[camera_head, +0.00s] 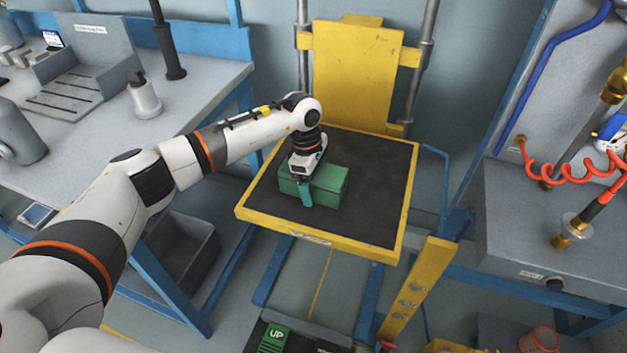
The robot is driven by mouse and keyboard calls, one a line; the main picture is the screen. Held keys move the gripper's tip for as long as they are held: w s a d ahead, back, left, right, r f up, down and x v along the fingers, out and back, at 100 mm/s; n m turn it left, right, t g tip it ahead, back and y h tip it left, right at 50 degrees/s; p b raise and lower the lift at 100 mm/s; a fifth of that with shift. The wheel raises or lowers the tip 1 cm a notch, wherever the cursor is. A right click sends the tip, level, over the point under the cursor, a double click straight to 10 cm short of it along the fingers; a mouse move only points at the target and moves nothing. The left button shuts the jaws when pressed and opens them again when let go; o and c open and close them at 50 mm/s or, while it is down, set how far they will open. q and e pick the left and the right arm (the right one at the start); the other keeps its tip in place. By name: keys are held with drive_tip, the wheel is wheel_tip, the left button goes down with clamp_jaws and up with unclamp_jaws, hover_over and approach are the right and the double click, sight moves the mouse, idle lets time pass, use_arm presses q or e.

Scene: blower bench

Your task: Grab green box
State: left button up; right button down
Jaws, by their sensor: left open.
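A green box (331,187) lies on the dark top of a yellow-edged lift platform (385,200) in the middle of the view. My left arm reaches in from the left. My left gripper (305,190) points down at the left part of the box, with a teal finger in front of the box's near side. The gripper is open. Its other finger is hidden, and I cannot tell whether the visible finger touches the box. My right gripper is not in view.
A grey workbench (190,95) with a bottle-like object (144,97) stands at the left. Another bench with red coiled hose (570,172) stands at the right. The yellow back plate (355,75) rises behind the platform. The platform's right side is clear.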

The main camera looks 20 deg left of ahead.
use_arm(q)
drive_tip(key=c, duration=1.6)
drive_tip(key=shift+r, duration=0.15)
drive_tip(key=shift+r, duration=0.1)
